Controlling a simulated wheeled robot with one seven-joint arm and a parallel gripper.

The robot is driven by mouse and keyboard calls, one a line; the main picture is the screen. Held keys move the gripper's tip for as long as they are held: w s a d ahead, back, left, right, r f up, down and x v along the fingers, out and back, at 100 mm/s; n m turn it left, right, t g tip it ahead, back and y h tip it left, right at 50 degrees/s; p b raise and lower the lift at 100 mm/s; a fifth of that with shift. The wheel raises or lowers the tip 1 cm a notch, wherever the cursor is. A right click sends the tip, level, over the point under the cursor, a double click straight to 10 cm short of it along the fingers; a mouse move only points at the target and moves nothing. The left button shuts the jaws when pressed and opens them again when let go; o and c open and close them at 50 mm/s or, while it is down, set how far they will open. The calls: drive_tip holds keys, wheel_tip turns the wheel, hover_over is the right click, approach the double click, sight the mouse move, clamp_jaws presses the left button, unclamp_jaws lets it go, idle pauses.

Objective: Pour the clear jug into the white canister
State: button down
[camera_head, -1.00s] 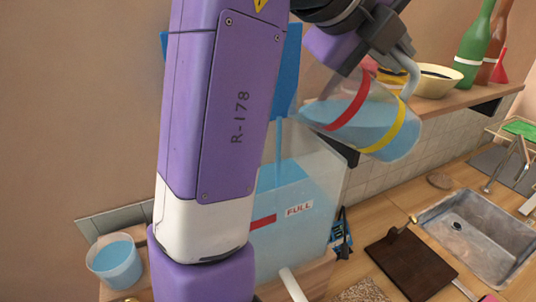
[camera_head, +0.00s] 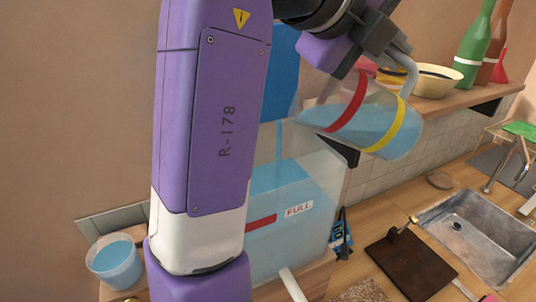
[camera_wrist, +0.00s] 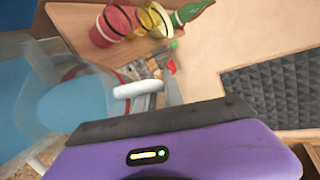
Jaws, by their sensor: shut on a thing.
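The clear jug (camera_head: 382,122) has a red band and a yellow band and holds blue liquid. It is tilted, mouth to the left, above the right side of a translucent whitish tank (camera_head: 325,165). The tank has a FULL label, a red mark and blue liquid inside. I cannot tell whether it is the white canister. My gripper (camera_head: 392,52) is shut on the jug's grey handle. The jug and its pale handle (camera_wrist: 137,89) also show in the wrist view.
My arm hides the tank's left part. A blue panel (camera_head: 283,75) stands behind. The shelf at right holds a cream bowl (camera_head: 432,82) and a green bottle (camera_head: 474,48). A tub of blue liquid (camera_head: 114,262) is at lower left. A sink (camera_head: 485,235) and dark board (camera_head: 410,270) are at right.

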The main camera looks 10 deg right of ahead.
drive_tip(key=shift+a+r, duration=0.1)
drive_tip(key=shift+a, duration=0.1)
idle(0.5)
drive_tip(key=shift+w+a+f+n+h+b, duration=0.1)
drive_tip(key=shift+a+f+n+h+b, duration=0.3)
drive_tip(key=shift+a+f+h+b, duration=0.6)
idle(1.4)
